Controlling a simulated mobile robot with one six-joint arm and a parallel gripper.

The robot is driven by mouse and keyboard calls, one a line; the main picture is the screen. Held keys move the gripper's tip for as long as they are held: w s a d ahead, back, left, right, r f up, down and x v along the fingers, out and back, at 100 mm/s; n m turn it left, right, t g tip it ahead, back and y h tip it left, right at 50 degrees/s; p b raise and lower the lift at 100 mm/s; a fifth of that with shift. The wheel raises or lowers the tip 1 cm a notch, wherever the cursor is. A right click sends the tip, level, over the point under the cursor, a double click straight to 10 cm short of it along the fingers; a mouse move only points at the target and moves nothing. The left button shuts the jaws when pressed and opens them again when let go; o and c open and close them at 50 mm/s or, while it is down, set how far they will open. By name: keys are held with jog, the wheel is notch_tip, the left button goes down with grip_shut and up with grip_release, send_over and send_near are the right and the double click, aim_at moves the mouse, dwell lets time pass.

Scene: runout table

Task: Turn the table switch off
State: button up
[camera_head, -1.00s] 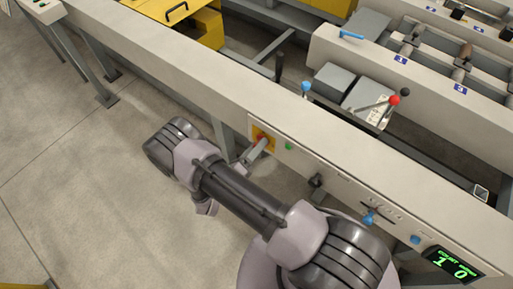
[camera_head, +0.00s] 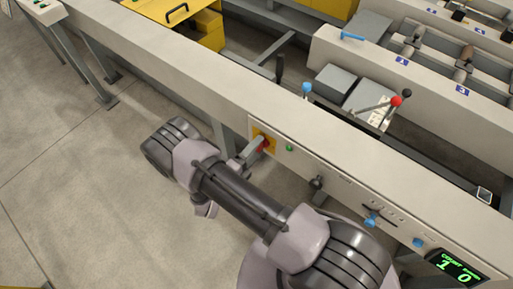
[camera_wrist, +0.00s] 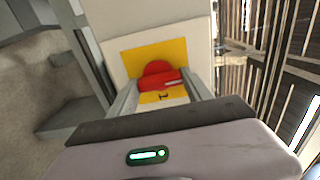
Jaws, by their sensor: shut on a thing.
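The table switch is a red rotary knob (camera_head: 265,143) on a yellow plate (camera_head: 257,134), set in the front face of the pale table beam. In the wrist view the red knob (camera_wrist: 157,72) stands in front of the yellow plate (camera_wrist: 128,62), with a pale mark toward its right side. A small dark mark shows on the plate below it. My gripper (camera_wrist: 160,80) has one finger on each side of the knob and is shut on it. In the head view my gripper (camera_head: 253,151) reaches the knob from below left, and its far finger is partly hidden.
A green button (camera_head: 290,148) sits right of the switch, then a black knob (camera_head: 317,182), blue knobs (camera_head: 371,220) and a green counter display (camera_head: 457,268). Levers (camera_head: 396,101) stand behind the beam (camera_head: 180,75). The floor at left (camera_head: 70,170) is clear.

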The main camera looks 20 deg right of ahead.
dwell(0.3)
jog(key=o, duration=1.4)
jog(key=shift+c, duration=0.2)
jog(key=shift+a, duration=0.1)
jog(key=p+v, duration=0.3)
jog(key=v, duration=1.4)
jog(key=shift+s, duration=0.2)
